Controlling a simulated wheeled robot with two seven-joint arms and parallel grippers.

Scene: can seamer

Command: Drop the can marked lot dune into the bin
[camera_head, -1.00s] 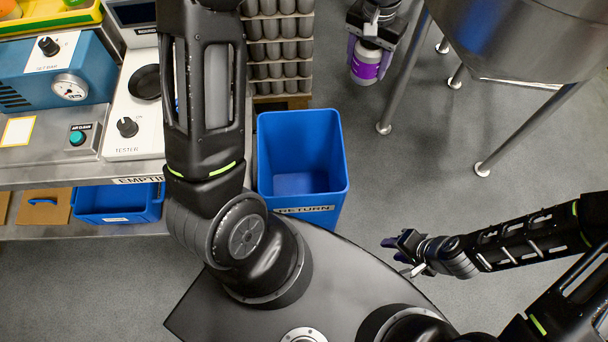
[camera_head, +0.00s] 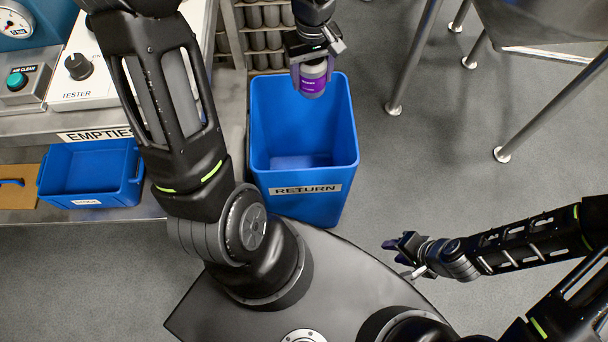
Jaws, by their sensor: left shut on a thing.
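My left gripper (camera_head: 314,66) is shut on a can (camera_head: 311,84) with a purple label and a grey top. The can hangs upright over the back part of the blue bin (camera_head: 305,205), which is labelled RETURN. The writing on the can is too small to read. The bin's inside looks empty where it shows; the can hides part of its back wall. My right gripper (camera_head: 397,257) is low at the right, in front of my base and away from the bin. Its fingers are too small to tell whether they are open.
A workbench (camera_head: 110,120) with a tester stands at the left. A smaller blue tray (camera_head: 92,172) sits under its EMPTIES label. Racked grey cans (camera_head: 264,40) stand behind the bin. Metal legs (camera_head: 412,60) of a steel hopper are at the right. Floor between bin and legs is clear.

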